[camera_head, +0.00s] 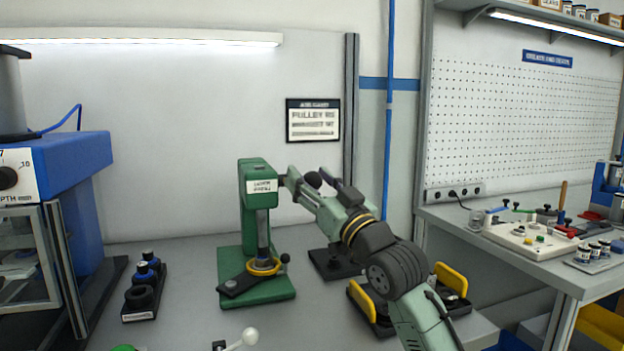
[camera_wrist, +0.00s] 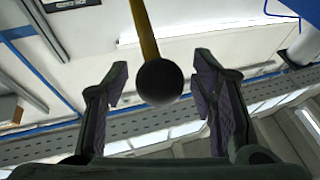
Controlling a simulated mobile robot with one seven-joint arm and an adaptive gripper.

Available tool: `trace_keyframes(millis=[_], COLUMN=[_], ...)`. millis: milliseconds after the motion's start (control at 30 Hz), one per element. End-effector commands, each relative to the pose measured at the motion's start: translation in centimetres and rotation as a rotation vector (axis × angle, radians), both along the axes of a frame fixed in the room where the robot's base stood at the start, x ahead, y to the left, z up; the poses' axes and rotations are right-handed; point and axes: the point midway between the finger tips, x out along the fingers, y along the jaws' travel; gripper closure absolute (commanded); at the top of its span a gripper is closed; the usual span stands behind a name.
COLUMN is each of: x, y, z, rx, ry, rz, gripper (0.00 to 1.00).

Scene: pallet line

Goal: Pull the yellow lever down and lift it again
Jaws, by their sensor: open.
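The yellow lever (camera_wrist: 146,35) shows in the wrist view as a rod running up from a black ball knob (camera_wrist: 160,82). The knob sits between the two fingers of my gripper (camera_wrist: 159,92), which is open, with a visible gap on each side. In the head view, my gripper (camera_head: 314,182) is at the upper right of a green press (camera_head: 256,218), and the dark knob (camera_head: 313,179) shows between its fingers. The yellow rod itself is not clear there. The press has a green base with a yellow ring (camera_head: 263,266) under its ram.
A black holder (camera_head: 140,313) with dark parts stands left of the press, near a blue machine (camera_head: 75,165). A black fixture with yellow handles (camera_head: 451,279) lies behind and beside my arm. A white-knobbed stick (camera_head: 249,337) is at the front. A second bench (camera_head: 548,267) stands right.

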Motion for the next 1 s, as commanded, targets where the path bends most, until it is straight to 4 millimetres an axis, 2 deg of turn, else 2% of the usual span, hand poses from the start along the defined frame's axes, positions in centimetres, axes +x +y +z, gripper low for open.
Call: trace_keyframes(millis=[67,800,1000], x=[-0.01,-0.03,-0.04], y=[0.0,0.0,0.01], z=[0.0,-0.01,-0.02], rx=[0.0,0.0,0.0], ry=[0.0,0.0,0.0], rz=[0.0,0.0,0.001], gripper=[0.51,1.0,1.0])
